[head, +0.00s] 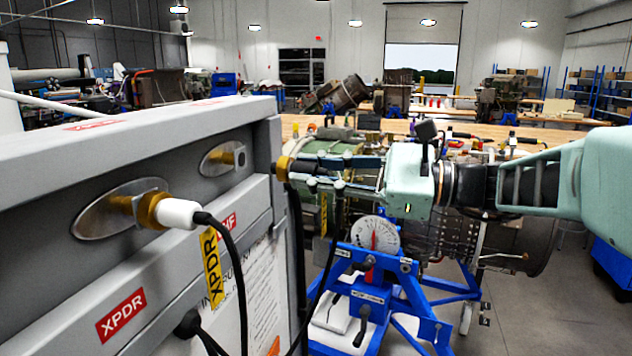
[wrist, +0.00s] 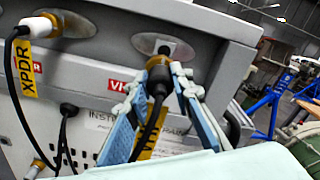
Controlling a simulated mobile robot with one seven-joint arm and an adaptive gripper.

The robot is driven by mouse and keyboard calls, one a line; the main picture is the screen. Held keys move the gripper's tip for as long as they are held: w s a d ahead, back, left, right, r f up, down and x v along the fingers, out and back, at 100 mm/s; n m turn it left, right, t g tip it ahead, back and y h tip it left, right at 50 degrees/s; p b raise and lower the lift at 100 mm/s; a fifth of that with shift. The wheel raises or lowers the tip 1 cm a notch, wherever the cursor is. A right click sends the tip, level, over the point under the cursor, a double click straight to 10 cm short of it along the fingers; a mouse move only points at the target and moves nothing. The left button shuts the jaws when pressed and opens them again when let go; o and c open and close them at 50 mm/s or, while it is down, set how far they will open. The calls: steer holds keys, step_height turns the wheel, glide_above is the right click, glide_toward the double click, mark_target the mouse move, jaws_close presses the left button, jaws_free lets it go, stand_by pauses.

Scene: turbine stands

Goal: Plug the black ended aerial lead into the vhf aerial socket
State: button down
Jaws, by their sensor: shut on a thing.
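The vhf aerial socket (head: 240,156) sticks out of an oval metal plate on the grey unit's front, partly behind my gripper in the wrist view, where its plate (wrist: 148,42) shows. My gripper (head: 290,168) is shut on the black ended aerial lead (wrist: 157,88), just right of the socket. The lead's gold end (head: 283,168) faces the socket. In the head view a gap shows between them; in the wrist view the gold end overlaps the plate's lower edge. The lead's cable and yellow tag (wrist: 148,145) hang below my fingers.
Another black connector (wrist: 68,110) sits lower on the panel. A blue stand with a dial (head: 375,236) is behind my arm.

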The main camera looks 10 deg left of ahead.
mark_target(286, 163)
steer(key=shift+w+r, duration=0.25)
steer(key=shift+r, duration=0.15)
steer(key=shift+w+a, duration=0.2)
steer(key=shift+a, duration=2.05)
steer(key=shift+a, duration=0.8)
steer(key=shift+a, duration=0.1)
steer(key=shift+a+r, duration=0.1)
steer(key=shift+a, duration=0.1)
steer(key=shift+a+r, duration=0.1)
steer(key=shift+r, duration=0.05)
